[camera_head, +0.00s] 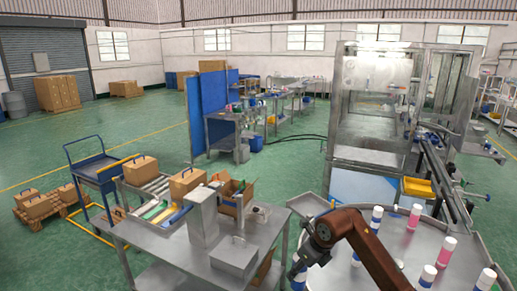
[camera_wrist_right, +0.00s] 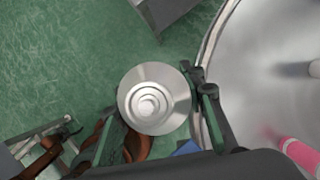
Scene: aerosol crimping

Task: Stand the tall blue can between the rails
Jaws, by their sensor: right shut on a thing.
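My right gripper (camera_head: 308,250) comes in on a brown arm from the lower right and is at the left rim of the round table. In the right wrist view, the gripper (camera_wrist_right: 160,110) is shut on a can (camera_wrist_right: 152,97), seen from above with its ringed silver top between the fingers. In the head view the held can (camera_head: 298,274) shows as a small blue part below the gripper, mostly hidden. The wrist view has green floor around it, left of the table rim. Long dark rails (camera_head: 437,170) run along the machine at the right.
The round metal table (camera_head: 330,279) holds several white-topped cans, blue ones (camera_head: 376,220) and pink ones (camera_head: 414,218). A glazed machine (camera_head: 375,100) stands behind, with a yellow bin (camera_head: 418,187) beside the rails. A steel bench (camera_head: 165,250) is left of the gripper.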

